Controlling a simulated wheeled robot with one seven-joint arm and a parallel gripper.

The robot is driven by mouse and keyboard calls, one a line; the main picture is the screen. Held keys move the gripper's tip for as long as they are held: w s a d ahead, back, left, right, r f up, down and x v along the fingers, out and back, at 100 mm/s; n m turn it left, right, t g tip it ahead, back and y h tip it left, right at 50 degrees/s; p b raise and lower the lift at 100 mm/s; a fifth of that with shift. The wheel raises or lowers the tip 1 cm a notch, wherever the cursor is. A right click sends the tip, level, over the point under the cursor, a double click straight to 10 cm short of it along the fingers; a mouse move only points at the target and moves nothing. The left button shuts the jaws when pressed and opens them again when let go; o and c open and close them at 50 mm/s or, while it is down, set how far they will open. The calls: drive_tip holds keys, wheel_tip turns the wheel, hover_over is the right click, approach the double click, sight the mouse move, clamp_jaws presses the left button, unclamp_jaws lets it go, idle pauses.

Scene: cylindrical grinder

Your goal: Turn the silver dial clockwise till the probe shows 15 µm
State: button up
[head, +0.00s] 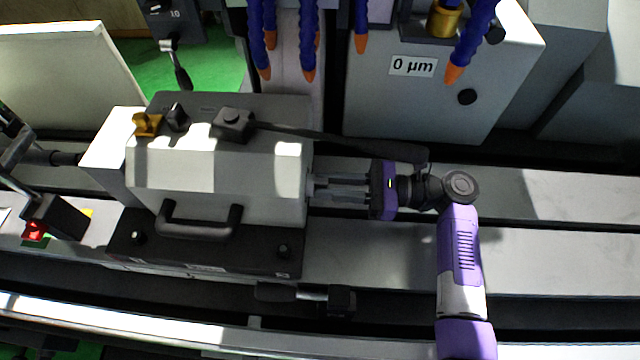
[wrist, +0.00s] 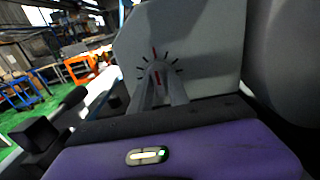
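The silver dial (wrist: 158,68) sits on the end face of a grey machine housing (head: 218,165), with black tick marks and a red mark around it. A red line also shows on the dial, slightly right of the face's red mark. My gripper (head: 318,187) reaches in from the right, level with the dial. Its two fingers, also in the wrist view (wrist: 162,82), lie on either side of the dial and appear shut on it. They partly hide the dial. The probe display (head: 412,66) reads 0 µm on the grey block behind.
A black lever (head: 340,142) runs above my gripper from the housing top. A black handle (head: 200,224) is on the housing's front. Blue hoses with orange tips (head: 308,45) hang behind. The rail (head: 560,255) right of my arm is bare.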

drive_tip(key=shift+o, duration=0.4)
drive_tip(key=shift+d, duration=0.1)
drive_tip(key=d, duration=0.7)
drive_tip(key=shift+a, duration=0.1)
idle(0.4)
